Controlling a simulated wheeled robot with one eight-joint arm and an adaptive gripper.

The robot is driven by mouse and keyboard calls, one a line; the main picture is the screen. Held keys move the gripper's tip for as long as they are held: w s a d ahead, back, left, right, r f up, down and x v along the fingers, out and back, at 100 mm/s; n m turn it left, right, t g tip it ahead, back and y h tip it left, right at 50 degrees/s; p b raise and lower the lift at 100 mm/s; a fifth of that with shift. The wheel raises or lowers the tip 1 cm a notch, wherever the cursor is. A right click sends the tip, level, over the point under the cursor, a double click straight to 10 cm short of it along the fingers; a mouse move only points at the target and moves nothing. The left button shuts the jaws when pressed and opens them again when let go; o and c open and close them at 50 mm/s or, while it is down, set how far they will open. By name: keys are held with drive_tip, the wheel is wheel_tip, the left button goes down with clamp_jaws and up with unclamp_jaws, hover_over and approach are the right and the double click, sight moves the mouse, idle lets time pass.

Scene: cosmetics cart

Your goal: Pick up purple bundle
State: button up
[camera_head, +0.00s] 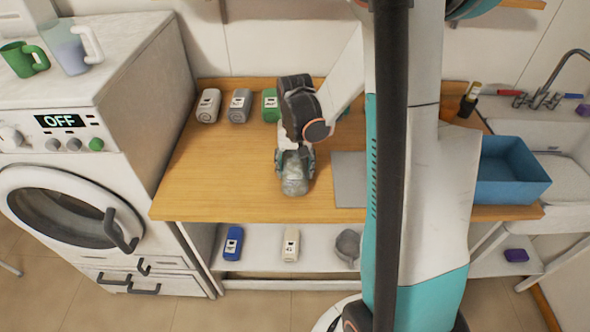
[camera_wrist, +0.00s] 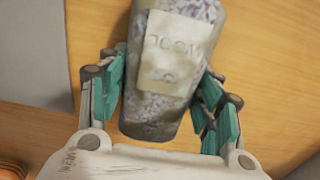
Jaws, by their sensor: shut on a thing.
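The bundle (camera_wrist: 150,112) is a mottled grey wrapped pack with purple showing at its far end and a pale label with upside-down lettering. It lies between the green-padded fingers of my gripper (camera_wrist: 163,92), which is shut on it from both sides. In the head view, the bundle (camera_head: 295,181) looks greyish and sits under my gripper (camera_head: 294,158) near the front middle of the wooden counter (camera_head: 225,180). Its underside is hidden, so I cannot tell whether it touches the counter.
White, grey and green bottles (camera_head: 240,105) stand along the counter's back. A grey mat (camera_head: 350,180) and blue bin (camera_head: 513,172) lie right. The lower shelf holds a blue bottle (camera_head: 233,243), cream bottle (camera_head: 290,245) and grey cup (camera_head: 347,246). A washing machine (camera_head: 95,150) stands left.

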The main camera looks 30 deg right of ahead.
sight(295, 161)
wheel_tip(295, 161, up, 20)
drive_tip(key=p, duration=0.6)
